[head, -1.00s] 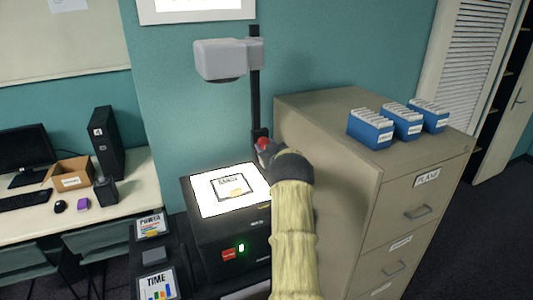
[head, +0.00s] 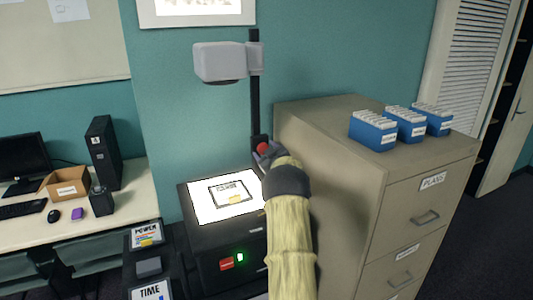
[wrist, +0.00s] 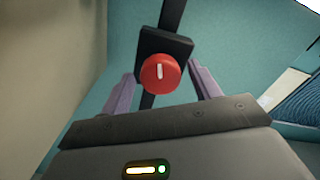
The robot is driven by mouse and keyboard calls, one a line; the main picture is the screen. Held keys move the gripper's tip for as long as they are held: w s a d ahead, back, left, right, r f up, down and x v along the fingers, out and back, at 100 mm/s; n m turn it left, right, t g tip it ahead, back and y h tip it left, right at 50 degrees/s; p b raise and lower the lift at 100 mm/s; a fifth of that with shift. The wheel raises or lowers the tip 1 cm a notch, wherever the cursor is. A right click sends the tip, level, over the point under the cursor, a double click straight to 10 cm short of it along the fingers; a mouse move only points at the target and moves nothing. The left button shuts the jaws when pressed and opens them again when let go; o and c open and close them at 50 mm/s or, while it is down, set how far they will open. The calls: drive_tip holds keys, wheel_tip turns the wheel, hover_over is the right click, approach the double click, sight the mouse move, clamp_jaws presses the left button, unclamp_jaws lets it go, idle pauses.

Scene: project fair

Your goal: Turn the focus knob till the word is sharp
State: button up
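The red focus knob (head: 263,148) sits on a dark block on the projector's black post (head: 255,100). In the wrist view the round knob (wrist: 159,73) faces me, its white mark nearly upright. My gripper (wrist: 161,74) is open, one purple finger on each side of the knob, with gaps showing; I cannot tell how far they reach around it. In the head view my gripper (head: 268,155) is at the knob, partly hidden by my wrist. The projected screen (head: 197,8) is cut off at the top; only blurred lower parts of letters show.
The projector (head: 230,262) has a lit stage bearing a framed sheet (head: 232,194) and a green light. A filing cabinet (head: 330,170) with blue card boxes (head: 373,131) stands close on the right. A desk (head: 60,225) stands left.

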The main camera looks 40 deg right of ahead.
drive_tip(key=shift+s+f, duration=0.1)
drive_tip(key=b+v, duration=0.5)
drive_tip(key=v, duration=1.2)
drive_tip(key=shift+b, duration=0.35)
drive_tip(key=shift+a, duration=0.15)
